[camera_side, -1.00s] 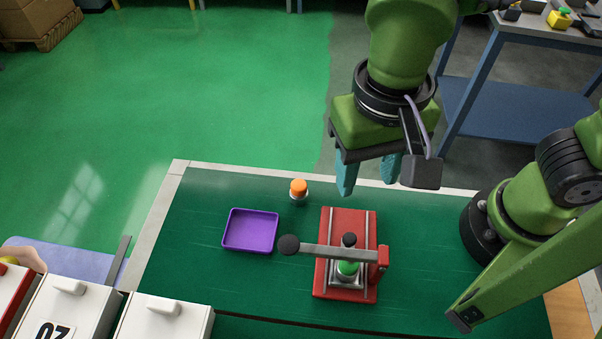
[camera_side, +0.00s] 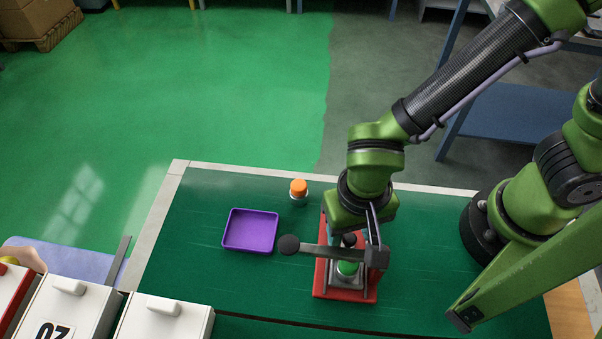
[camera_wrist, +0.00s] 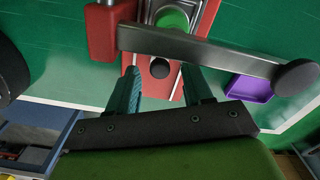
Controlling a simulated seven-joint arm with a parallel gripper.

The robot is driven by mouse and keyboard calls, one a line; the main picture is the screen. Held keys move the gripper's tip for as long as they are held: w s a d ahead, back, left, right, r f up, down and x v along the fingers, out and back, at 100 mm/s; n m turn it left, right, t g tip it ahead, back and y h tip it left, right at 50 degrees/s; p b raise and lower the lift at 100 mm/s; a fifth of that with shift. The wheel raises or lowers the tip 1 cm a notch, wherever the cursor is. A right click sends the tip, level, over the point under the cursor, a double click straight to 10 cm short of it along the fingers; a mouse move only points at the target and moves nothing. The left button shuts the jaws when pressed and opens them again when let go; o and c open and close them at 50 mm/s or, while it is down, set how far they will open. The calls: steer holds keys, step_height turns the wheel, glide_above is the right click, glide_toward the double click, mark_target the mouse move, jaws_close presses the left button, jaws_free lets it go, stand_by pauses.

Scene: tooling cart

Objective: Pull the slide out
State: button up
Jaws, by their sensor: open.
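The slide (camera_side: 357,282) sits between metal rails on a red base (camera_side: 320,290). It carries a green-topped round part (camera_side: 347,268) and a black knob (camera_side: 349,239). A grey lever bar (camera_side: 318,251) with a black ball end (camera_side: 288,245) lies across the base, between the knob and the green top. In the wrist view, my gripper (camera_wrist: 160,78) is open, its two teal fingers on either side of the black knob (camera_wrist: 160,68).
A purple tray (camera_side: 225,244) lies left of the red base. An orange-capped jar (camera_side: 299,190) stands behind the tray. White boxes (camera_side: 165,318) stand at the front left. The lever bar crosses close in front of my fingers. The green tabletop right of the base is clear.

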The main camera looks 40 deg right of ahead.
steer(key=shift+f, duration=0.35)
jaws_close()
steer(key=w+d, duration=0.4)
steer(key=w, duration=0.1)
steer(key=shift+d, duration=0.4)
jaws_free()
